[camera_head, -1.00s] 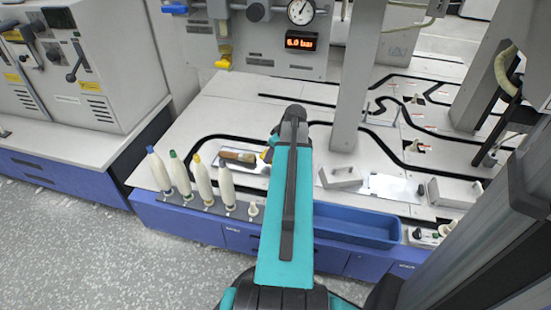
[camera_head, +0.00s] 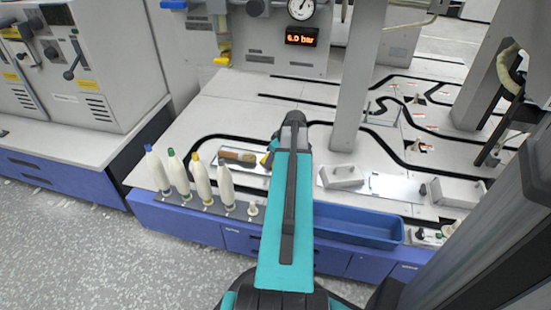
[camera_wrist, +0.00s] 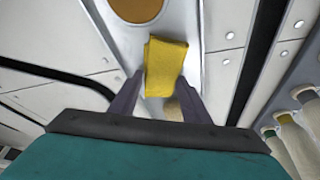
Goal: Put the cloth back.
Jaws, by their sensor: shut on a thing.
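A folded yellow cloth (camera_wrist: 165,68) sits between the fingers of my gripper (camera_wrist: 163,98) in the wrist view, and the gripper is shut on it. In the head view only a small yellow patch of the cloth (camera_head: 265,160) shows beside my arm, which hides most of the gripper. Below the cloth is a light metal tray (camera_wrist: 196,50). I cannot tell whether the cloth touches it.
A brown-topped brush (camera_head: 238,155) lies left of my gripper. Several white bobbins with coloured tips (camera_head: 201,180) stand at the front left. A blue bin (camera_head: 355,226) is right of my arm. A grey post (camera_head: 352,110) rises behind it.

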